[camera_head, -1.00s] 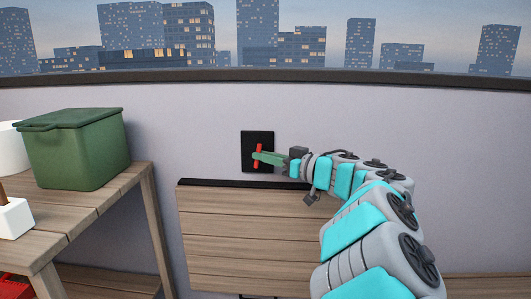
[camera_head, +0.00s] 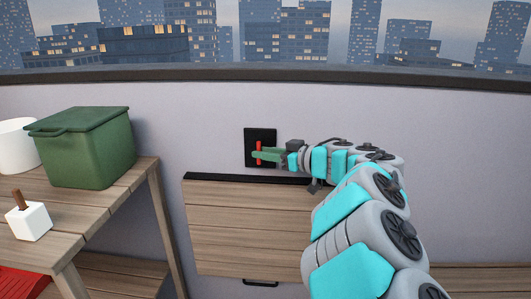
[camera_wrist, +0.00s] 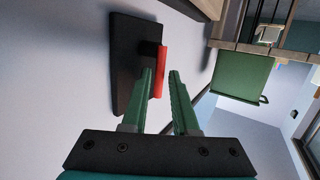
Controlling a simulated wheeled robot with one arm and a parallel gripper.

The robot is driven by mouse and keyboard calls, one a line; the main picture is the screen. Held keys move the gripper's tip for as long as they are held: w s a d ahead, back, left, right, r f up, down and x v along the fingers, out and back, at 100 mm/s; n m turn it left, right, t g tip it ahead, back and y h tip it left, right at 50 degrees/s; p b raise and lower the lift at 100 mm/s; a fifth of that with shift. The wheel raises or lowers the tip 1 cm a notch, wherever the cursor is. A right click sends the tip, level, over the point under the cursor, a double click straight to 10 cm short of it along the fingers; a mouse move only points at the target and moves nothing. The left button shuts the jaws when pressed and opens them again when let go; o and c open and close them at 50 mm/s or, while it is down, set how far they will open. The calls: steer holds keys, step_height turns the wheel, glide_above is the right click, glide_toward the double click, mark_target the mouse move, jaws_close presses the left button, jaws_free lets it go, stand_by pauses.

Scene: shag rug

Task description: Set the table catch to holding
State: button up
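The table catch is a black plate (camera_head: 249,138) on the wall with a red handle (camera_head: 259,147). The handle stands upright in the head view. My gripper (camera_head: 261,154) has its green fingers at the handle. In the wrist view, the black plate (camera_wrist: 128,62) is at upper left, and the red handle (camera_wrist: 162,65) lies between the two fingertips (camera_wrist: 161,73). The fingers are apart, with a gap visible beside the handle; I cannot tell whether one touches it. The wooden table leaf (camera_head: 240,225) hangs flat below the catch, under a black strip.
A wooden bench (camera_head: 115,205) at left holds a green lidded bin (camera_head: 90,150), a white round container (camera_head: 17,145) and a white block with a brown peg (camera_head: 30,222). A red item (camera_head: 25,284) lies below. A dark ledge (camera_head: 330,78) runs above the wall.

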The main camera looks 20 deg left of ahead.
steer(key=shift+d, duration=0.1)
steer(key=v, duration=0.7)
steer(key=shift+s+d, duration=0.2)
steer(key=shift+d, duration=0.05)
